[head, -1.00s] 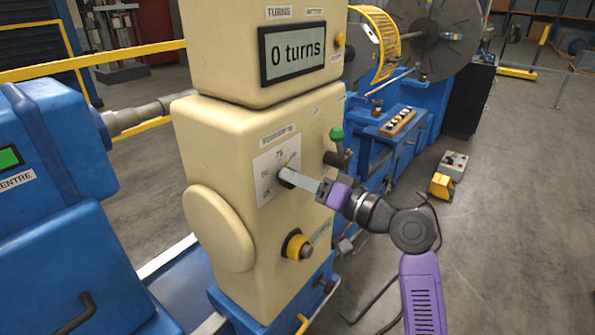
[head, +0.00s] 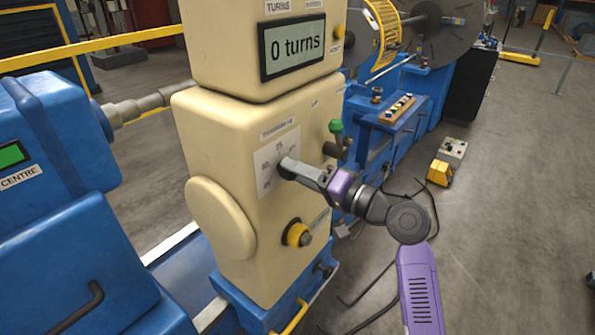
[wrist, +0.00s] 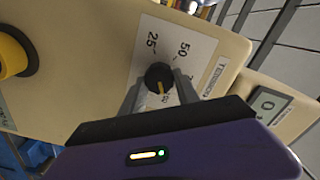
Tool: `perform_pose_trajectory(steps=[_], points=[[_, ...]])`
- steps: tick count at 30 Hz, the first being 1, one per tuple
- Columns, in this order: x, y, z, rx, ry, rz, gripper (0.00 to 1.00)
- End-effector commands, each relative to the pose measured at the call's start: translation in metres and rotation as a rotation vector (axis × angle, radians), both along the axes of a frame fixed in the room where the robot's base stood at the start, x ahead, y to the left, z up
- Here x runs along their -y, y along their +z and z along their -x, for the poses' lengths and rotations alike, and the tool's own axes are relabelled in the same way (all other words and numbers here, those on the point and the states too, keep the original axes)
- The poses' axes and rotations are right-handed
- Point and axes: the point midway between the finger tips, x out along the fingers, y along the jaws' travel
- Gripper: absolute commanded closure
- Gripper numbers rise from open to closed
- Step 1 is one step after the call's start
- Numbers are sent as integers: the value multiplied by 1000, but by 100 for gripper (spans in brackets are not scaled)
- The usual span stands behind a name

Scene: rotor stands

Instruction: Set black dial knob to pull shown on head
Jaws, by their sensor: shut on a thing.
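The black dial knob (wrist: 158,77) sits on a white scale plate (wrist: 192,47) on the cream head. In the wrist view its yellow pointer line points down, towards my gripper's palm. The scale figures 25 and 50 are readable; others near the fingers are partly hidden. My gripper (wrist: 160,84) is shut on the knob, one finger on each side. In the head view my gripper (head: 287,168) reaches the plate (head: 265,158) from the right and covers the knob.
A round cream cover (head: 220,222) bulges at the left. Open floor lies to the right.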

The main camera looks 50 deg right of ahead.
Motion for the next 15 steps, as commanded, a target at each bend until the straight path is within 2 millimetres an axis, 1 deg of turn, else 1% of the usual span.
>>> perform_pose_trajectory(steps=[2, 3, 6, 15], points=[[1, 0, 0, 0, -1, 0, 100], [1, 0, 0, 0, -1, 0, 59], [1, 0, 0, 0, -1, 1, 41], [0, 0, 1, 0, -1, 1, 41]])
